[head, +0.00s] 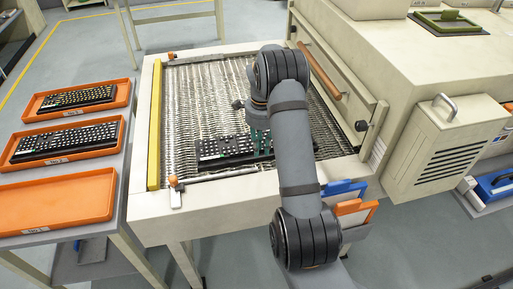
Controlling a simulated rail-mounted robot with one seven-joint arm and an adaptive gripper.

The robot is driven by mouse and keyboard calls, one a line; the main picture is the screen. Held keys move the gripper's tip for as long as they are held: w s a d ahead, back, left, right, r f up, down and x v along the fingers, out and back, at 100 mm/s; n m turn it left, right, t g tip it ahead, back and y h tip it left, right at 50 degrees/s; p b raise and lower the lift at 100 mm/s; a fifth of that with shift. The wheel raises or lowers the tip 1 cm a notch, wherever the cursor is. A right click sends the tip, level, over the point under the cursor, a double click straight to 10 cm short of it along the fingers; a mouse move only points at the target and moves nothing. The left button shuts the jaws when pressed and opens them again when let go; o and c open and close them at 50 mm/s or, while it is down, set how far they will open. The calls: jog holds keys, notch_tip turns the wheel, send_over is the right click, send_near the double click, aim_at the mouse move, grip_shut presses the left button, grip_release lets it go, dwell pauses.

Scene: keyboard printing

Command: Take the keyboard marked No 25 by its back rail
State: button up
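A dark keyboard with light key legends (222,149) lies flat on the ribbed metal bed of the cream machine. A small white label shows near its left end, too small to read, so I cannot tell its number. My gripper (259,146) points down over the right half of this keyboard, its greenish fingers at or just above it. Whether they touch it or grip it is not clear. My arm hides part of the keyboard's right end and the bed behind it. Two more keyboards lie in orange trays on the left, one in the back tray (76,97) and one in the middle tray (66,141).
The front orange tray (55,203) is empty. A yellow bar (155,125) edges the bed's left side. The machine's hood with a brown handle (320,70) rises on the right. Blue and orange boards (353,208) stand below the bed's front right corner.

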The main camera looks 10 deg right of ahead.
aim_at(261, 157)
notch_tip(261, 157, down, 4)
jog(key=shift+w+d+f+p, duration=0.1)
jog(key=shift+p, duration=0.25)
jog(key=shift+c, duration=0.9)
grip_shut()
